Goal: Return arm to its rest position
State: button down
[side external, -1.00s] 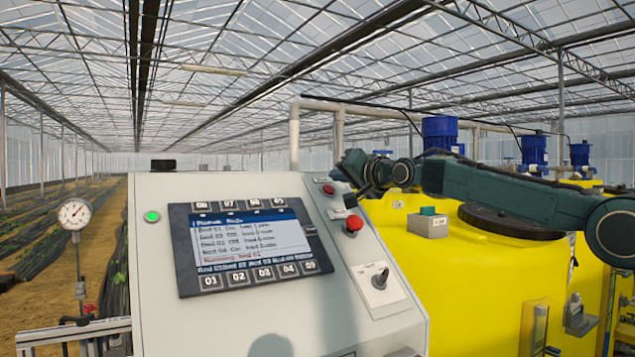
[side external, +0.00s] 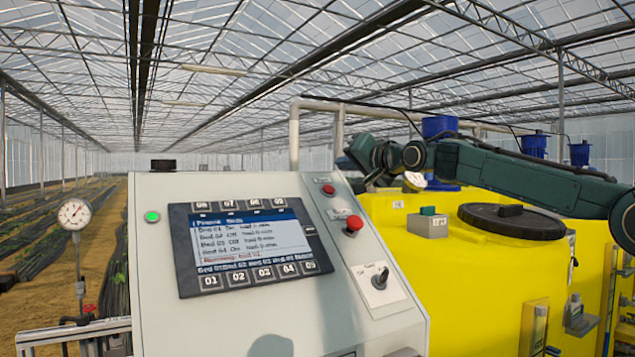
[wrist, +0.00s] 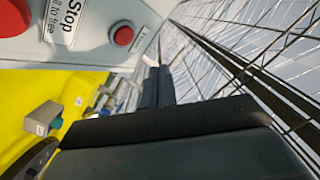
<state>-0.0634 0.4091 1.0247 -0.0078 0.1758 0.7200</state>
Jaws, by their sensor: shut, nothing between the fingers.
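My gripper (wrist: 155,75) is shut and empty, with its dark fingers in the middle of the wrist view. In the side view, my gripper (side external: 369,180) is small and dark behind the upper right edge of the control panel (side external: 155,240), and its fingers are hard to make out. It appears clear of the panel. My arm stretches in from the right, above the yellow tank (side external: 470,290).
The panel carries a lit screen (side external: 250,240), a red stop button (side external: 354,223), a smaller red button (side external: 328,190) and a rotary knob (side external: 380,279). A grey box (side external: 427,226) and a black lid (side external: 512,220) top the tank. Blue motors (side external: 534,145) stand behind.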

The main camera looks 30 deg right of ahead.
jog(key=s+d+f+n+g, duration=0.1)
jog(key=s+f+g, duration=0.3)
jog(key=s+f, duration=0.6)
jog(key=s+d+f+n+g, duration=0.2)
jog(key=s+f, duration=0.8)
jog(key=s, duration=1.3)
jog(key=s+d+f+n+g+h, duration=0.1)
jog(key=s+f+n+g, duration=0.3)
jog(key=s+f, duration=0.6)
jog(key=s+g, duration=0.2)
jog(key=s, duration=0.5)
jog(key=shift+d+f, duration=0.25)
jog(key=shift+f, duration=0.05)
